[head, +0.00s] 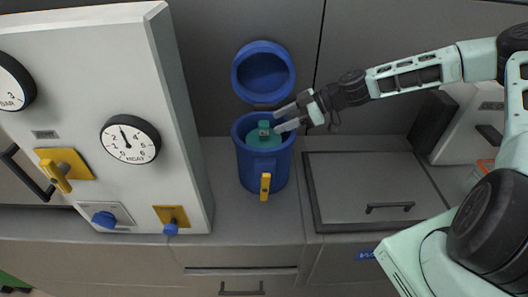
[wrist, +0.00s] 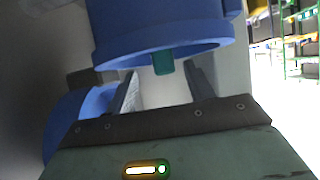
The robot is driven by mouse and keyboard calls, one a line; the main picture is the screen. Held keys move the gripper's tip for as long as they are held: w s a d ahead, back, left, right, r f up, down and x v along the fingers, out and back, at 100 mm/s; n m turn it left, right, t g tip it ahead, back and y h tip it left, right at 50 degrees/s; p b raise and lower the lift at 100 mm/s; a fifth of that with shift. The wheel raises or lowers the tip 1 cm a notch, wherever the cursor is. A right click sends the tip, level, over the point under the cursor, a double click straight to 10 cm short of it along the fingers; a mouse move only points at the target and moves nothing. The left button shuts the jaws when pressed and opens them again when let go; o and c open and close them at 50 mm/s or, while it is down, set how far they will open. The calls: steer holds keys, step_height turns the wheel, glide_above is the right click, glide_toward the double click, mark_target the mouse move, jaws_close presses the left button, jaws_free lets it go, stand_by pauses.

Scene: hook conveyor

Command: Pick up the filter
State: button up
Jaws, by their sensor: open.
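The teal filter (head: 264,134) sits inside an open blue housing (head: 262,172), with its narrow top knob showing above the rim. My gripper (head: 279,121) comes in from the right over the rim, with its open fingertips close beside the knob. In the wrist view, my open gripper (wrist: 163,80) has the teal knob (wrist: 163,61) between and just beyond its fingertips. I cannot tell whether a finger touches it. The blue housing (wrist: 150,25) fills the top of that view. The lower body of the filter is hidden in the housing.
The blue lid (head: 263,74) stands open behind the housing. A yellow handle (head: 265,186) is on the housing's front. A white panel with gauges (head: 90,110) rises at left. A hatch with a dark handle (head: 370,190) lies at right.

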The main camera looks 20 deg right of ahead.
mark_target(264, 129)
steer(key=p+x, duration=0.1)
steer(key=x, duration=0.1)
steer(key=p+x, duration=0.2)
steer(key=x, duration=0.1)
steer(key=shift+s+a, duration=0.2)
steer(key=shift+a, duration=0.1)
steer(key=shift+w+a+f, duration=0.15)
steer(key=shift+a+f, duration=0.2)
steer(key=shift+f, duration=0.1)
jaws_close()
